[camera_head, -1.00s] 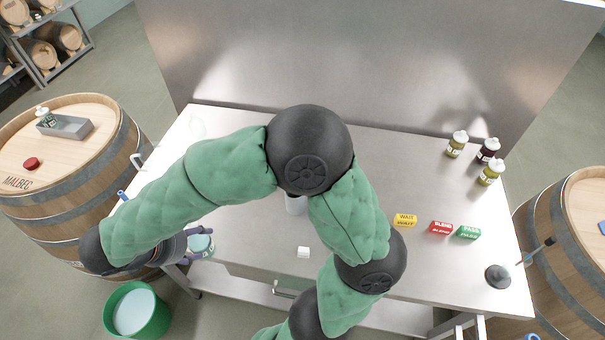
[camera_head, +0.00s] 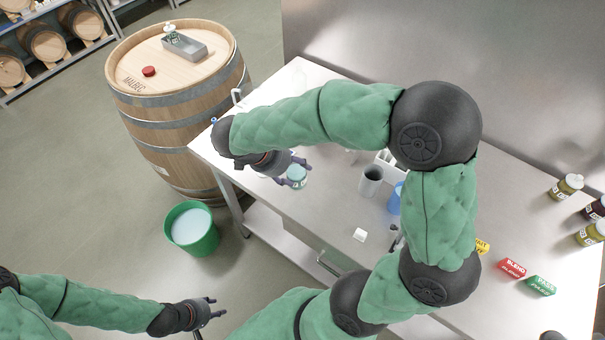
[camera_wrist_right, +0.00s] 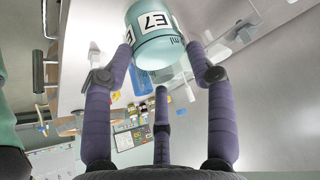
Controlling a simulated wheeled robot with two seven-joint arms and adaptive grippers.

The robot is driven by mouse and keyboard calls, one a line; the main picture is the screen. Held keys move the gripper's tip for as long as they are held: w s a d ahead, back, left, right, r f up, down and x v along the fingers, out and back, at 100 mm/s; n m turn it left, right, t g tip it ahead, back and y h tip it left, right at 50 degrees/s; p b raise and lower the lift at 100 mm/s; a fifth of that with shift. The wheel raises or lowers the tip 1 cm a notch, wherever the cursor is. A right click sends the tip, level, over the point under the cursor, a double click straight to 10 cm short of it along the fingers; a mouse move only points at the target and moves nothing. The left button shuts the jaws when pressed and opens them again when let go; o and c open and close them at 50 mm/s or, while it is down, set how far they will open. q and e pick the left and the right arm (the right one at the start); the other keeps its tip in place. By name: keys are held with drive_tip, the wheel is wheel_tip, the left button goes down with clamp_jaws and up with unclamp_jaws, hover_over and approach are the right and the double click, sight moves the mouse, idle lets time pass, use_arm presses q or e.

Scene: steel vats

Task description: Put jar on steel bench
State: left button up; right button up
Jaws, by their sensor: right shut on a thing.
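The jar (camera_head: 297,176) is small, with a teal body and a white label; in the right wrist view it (camera_wrist_right: 153,38) shows "E7" on the label. My right gripper (camera_head: 290,166) is shut on the jar, with fingers on both sides of it. The jar shows over the left part of the steel bench (camera_head: 310,208), inside the front edge. Whether its base touches the bench I cannot tell. My left gripper (camera_head: 208,311) is open and empty, low at the bottom left, away from the bench.
A grey cup (camera_head: 370,181), a blue cup (camera_head: 395,199) and a white block (camera_head: 360,235) are on the bench, right of the jar. A barrel (camera_head: 180,110) stands to the left. A green bucket (camera_head: 192,230) stands on the floor. Bottles (camera_head: 565,187) are at the far right.

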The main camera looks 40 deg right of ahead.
sight(297, 171)
drive_tip(key=d+f, duration=0.1)
drive_tip(key=f, duration=0.1)
drive_tip(key=w+d+f, duration=0.1)
drive_tip(key=d+f, duration=0.1)
drive_tip(key=w+d+f+b, duration=0.1)
drive_tip(key=f, duration=0.1)
drive_tip(key=shift+d, duration=0.2)
wheel_tip(297, 171, down, 3)
drive_tip(key=shift+w+f+b, duration=0.1)
drive_tip(key=shift+b, duration=0.25)
drive_tip(key=o, duration=1.5)
drive_tip(key=p+v, duration=0.2)
drive_tip(key=v, duration=1)
